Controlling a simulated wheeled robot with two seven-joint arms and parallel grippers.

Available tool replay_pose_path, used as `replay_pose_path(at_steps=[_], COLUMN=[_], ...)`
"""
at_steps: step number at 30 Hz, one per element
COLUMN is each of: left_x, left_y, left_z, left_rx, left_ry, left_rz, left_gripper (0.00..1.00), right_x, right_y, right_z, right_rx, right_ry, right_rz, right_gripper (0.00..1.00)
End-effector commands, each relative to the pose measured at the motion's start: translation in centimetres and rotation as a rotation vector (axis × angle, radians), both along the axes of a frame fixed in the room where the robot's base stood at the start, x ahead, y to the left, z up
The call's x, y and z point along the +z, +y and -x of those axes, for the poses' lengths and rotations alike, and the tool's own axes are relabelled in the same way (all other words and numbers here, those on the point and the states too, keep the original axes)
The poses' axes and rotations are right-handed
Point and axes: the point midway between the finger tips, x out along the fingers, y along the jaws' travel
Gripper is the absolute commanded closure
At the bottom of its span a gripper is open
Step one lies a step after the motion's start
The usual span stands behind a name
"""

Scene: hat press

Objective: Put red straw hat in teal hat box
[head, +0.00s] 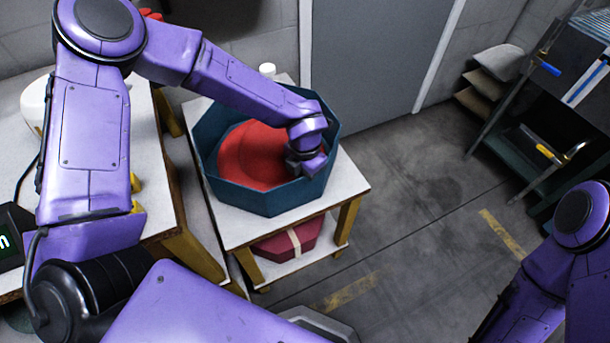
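The teal hat box (262,200) is open, octagonal, and stands on a small white-topped table. The red straw hat (250,157) lies inside it, with its crown and brim within the walls. My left gripper (308,165) reaches over the box from above, at the hat's right side by the right inner wall. The fingertips are small and partly hidden, so I cannot tell whether they are open or hold the brim. My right arm comes in at the lower right, and its gripper is outside the view.
A dark red box with a pale ribbon (292,240) sits on the table's lower shelf. Another white-topped table (150,170) stands at the left. A dark rack (560,110) stands at the right. The grey floor (420,200) between is clear.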

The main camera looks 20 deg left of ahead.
Motion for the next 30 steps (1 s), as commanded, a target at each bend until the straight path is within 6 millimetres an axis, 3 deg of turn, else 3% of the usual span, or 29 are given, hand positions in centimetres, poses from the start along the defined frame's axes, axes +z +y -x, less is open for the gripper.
replay_pose_path(at_steps=[1,5,8,15,19,30], left_x=[-1.3,-0.8,1.0,7.5,9.8,10.9], left_y=[0.3,0.3,0.2,0.0,-0.1,-0.1], left_z=[0.9,0.9,0.9,0.8,0.8,0.8], left_rx=[-0.004,-0.003,-0.001,0.000,0.000,0.001], left_ry=[0.026,0.025,0.020,0.000,-0.005,-0.007], left_rz=[-0.009,-0.008,-0.007,-0.002,-0.001,-0.001], left_gripper=[0.59,0.59,0.59,0.59,0.59,0.59], right_x=[-0.3,-0.3,0.0,0.8,1.0,1.0], right_y=[0.0,0.0,0.0,0.0,0.0,0.0], right_z=[0.0,0.0,0.0,0.0,0.0,0.0], right_rx=[0.000,0.000,0.000,0.000,0.000,0.000], right_ry=[0.000,0.000,0.000,0.000,0.000,0.000], right_rz=[0.000,0.000,0.000,0.000,0.000,0.000], right_gripper=[0.57,0.57,0.57,0.57,0.57,0.57])
